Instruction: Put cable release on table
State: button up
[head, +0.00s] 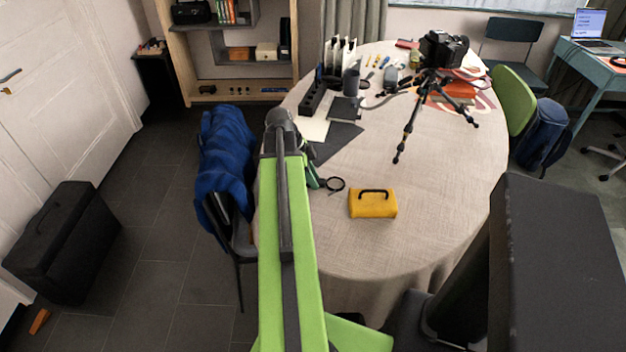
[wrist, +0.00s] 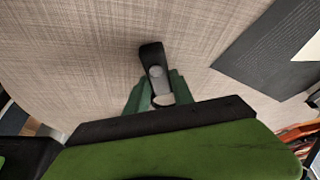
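My gripper (head: 314,178) is over the near left part of the round table (head: 440,200), just left of the yellow case. In the wrist view its green fingers (wrist: 160,88) sit on either side of a small black piece with a grey round button, which I take for the cable release (wrist: 152,58). The fingers appear shut on it. The beige tablecloth fills the view behind it; I cannot tell whether the piece touches the cloth. In the head view a dark ring (head: 335,184) shows beside the fingertips; I cannot tell whether it belongs to the cable release.
A yellow case (head: 373,206) with a black handle stands right of my gripper. A dark mat (head: 337,144) lies beyond it. A camera (head: 443,47) on a small tripod (head: 408,130) stands at the back right. The cloth between case and tripod is clear. A chair with a blue jacket (head: 226,150) is left.

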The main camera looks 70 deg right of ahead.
jog(key=o, duration=0.4)
jog(key=shift+r, duration=0.15)
jog(key=shift+r+p, duration=0.3)
jog(key=shift+p, duration=0.15)
jog(key=p+v, duration=1)
jog(key=v, duration=0.1)
jog(key=shift+w+a+r, duration=0.1)
jog(key=shift+w+r, duration=0.05)
jog(key=shift+w, duration=0.15)
